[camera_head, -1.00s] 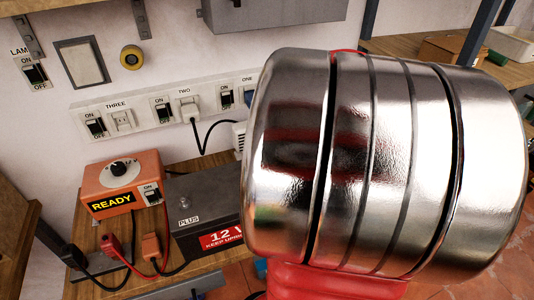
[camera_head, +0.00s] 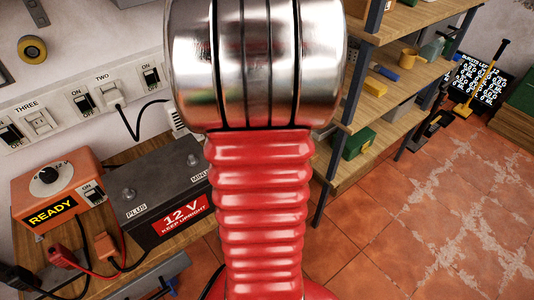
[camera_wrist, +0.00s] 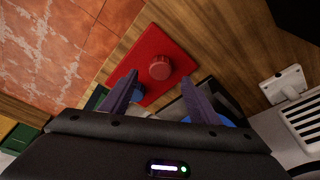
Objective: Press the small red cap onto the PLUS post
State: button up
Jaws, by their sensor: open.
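The small red cap (camera_wrist: 160,67) sits on a red plate (camera_wrist: 172,42) in the wrist view. My gripper (camera_wrist: 158,98) is open and empty, its fingertips pointing toward the cap and apart from it, one on each side in the picture. The PLUS post (camera_head: 129,193) stands bare on the dark 12 V battery (camera_head: 160,190) in the head view, beside the PLUS label. The MINUS post (camera_head: 192,160) is on the same battery. My gripper and the red cap do not show in the head view.
An orange charger (camera_head: 60,185) reading READY stands left of the battery, with red and black leads in front. A blue piece (camera_wrist: 126,84) shows partly behind my left finger. A switch strip (camera_head: 85,105) runs along the wall. Shelves (camera_head: 395,60) stand at the right.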

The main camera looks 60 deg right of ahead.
jog(key=shift+f, duration=0.1)
jog(key=shift+x, duration=2.6)
jog(key=c, duration=1.1)
jog(key=shift+c, duration=0.2)
notch_tip(320, 180, up, 10)
